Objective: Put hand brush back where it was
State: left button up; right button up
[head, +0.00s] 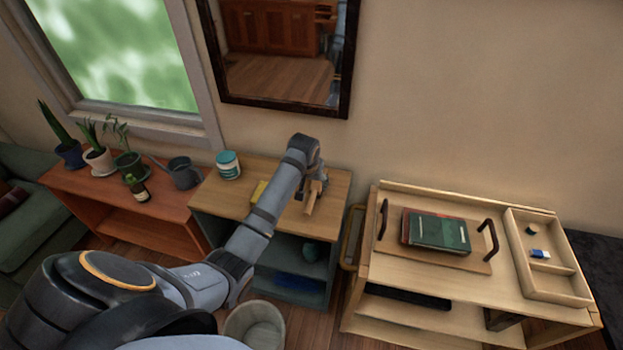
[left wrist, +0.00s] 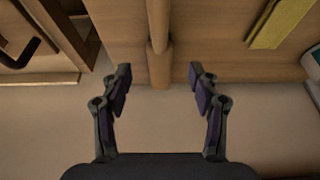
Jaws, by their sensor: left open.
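The hand brush (head: 312,196) is a light wooden piece on top of the middle cabinet (head: 335,187), below my left gripper (head: 318,178). In the left wrist view the brush (left wrist: 158,45) is a long wooden bar with a wider part near the cabinet's back edge. It lies in line with the gap between the two fingers of my left gripper (left wrist: 160,80). Bristles cannot be made out. My right gripper is in neither view.
To the right, a wooden cart (head: 385,275) holds a tray with books (head: 436,232) and a divided box (head: 555,285). Potted plants (head: 98,158) stand left. The wall is close behind.

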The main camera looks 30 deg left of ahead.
pick_arm(q)
jog(key=shift+v, duration=1.9)
